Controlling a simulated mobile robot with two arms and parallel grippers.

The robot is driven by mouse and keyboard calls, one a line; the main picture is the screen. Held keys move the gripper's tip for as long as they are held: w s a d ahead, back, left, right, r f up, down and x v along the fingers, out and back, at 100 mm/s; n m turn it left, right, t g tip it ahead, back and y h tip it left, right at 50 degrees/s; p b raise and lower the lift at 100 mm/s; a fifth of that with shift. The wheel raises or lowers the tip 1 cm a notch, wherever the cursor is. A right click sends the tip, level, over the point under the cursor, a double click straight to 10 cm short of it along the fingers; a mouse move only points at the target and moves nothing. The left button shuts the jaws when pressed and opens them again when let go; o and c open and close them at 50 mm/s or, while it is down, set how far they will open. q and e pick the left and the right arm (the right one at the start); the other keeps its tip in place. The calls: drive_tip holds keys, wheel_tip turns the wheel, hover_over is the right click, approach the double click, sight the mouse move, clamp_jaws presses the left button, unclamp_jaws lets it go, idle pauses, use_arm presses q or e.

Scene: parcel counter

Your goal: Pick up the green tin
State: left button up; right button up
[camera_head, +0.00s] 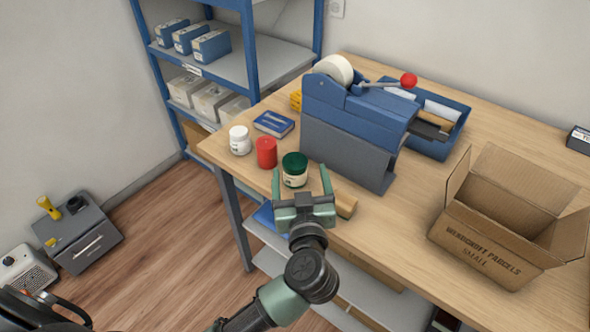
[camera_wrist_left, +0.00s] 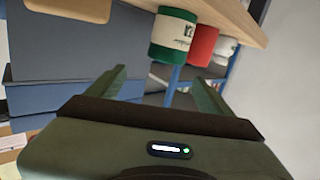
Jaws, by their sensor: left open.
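The green tin (camera_head: 294,165), with a pale label, stands upright near the table's front edge, next to a red tin (camera_head: 266,152). In the left wrist view the green tin (camera_wrist_left: 174,36) shows beyond the fingertips, nearer the right finger's side, with the red tin (camera_wrist_left: 203,45) beside it. My left gripper (camera_head: 301,176) is open and empty on the near side of the green tin, its fingers pointing toward it. The gripper also shows in the left wrist view (camera_wrist_left: 158,76). The fingers do not appear to touch the tin. My right gripper is not in view.
A large blue tape dispenser (camera_head: 345,150) stands close behind on the right. A tan block (camera_head: 346,204) lies right of my gripper. An open carton (camera_head: 485,258) stands further right.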

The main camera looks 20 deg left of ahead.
sight(295, 166)
use_arm(q)
drive_tip(key=shift+a+f+g, duration=0.2)
drive_tip(key=shift+f+g, duration=0.5)
drive_tip(key=shift+f, duration=0.55)
drive_tip(key=x, duration=0.7)
drive_tip(key=shift+w, duration=0.15)
drive_tip(key=c, duration=1.6)
